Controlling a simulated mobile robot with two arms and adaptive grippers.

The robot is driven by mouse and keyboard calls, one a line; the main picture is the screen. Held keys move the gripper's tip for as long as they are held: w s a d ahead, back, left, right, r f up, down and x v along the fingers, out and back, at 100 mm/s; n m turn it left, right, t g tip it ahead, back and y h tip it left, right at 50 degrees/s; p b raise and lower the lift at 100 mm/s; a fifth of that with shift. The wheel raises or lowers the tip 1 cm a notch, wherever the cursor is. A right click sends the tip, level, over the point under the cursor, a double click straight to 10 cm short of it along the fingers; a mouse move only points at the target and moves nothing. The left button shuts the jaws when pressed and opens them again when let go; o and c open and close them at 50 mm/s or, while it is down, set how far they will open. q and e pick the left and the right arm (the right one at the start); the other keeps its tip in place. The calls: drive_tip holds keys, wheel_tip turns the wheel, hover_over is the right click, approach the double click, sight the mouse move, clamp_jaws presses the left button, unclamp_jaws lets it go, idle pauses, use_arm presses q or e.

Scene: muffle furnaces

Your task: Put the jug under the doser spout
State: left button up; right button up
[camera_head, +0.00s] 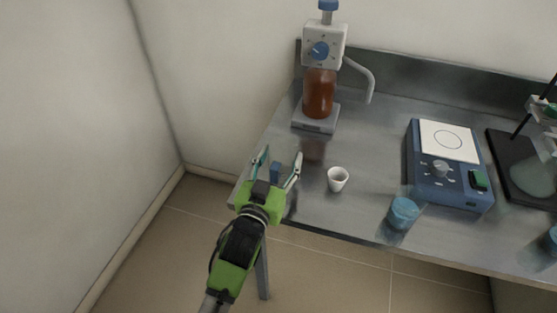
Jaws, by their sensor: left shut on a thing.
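The doser (319,92), a bottle of amber liquid with a grey head and a blue dial, stands at the back left of the steel bench. Its bent spout (371,85) reaches out to the right, and the bench below the spout tip is clear. My left gripper (279,156) is over the bench's front left corner, in front of the doser. Its fingers are spread around a small blue thing (275,172), mostly hidden; I cannot tell if it is the jug. A small white cup (338,179) stands just right of the gripper, apart from it. My right gripper is not in view.
A blue device with a white plate (447,142) stands right of the doser. A blue round vessel (403,213) stands near the front edge. A dark stand base (510,170) is at the far right. Walls close off the left and back.

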use_arm(q)
drive_tip(key=shift+s+r, duration=0.15)
drive_tip(key=shift+f, duration=0.25)
drive_tip(key=o, duration=1.1)
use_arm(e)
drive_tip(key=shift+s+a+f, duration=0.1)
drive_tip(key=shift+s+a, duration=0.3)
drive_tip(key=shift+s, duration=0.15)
use_arm(q)
drive_tip(key=shift+r, duration=0.1)
drive_tip(key=shift+r, duration=0.15)
drive_tip(key=b+v, duration=0.1)
drive_tip(key=v, duration=1.1)
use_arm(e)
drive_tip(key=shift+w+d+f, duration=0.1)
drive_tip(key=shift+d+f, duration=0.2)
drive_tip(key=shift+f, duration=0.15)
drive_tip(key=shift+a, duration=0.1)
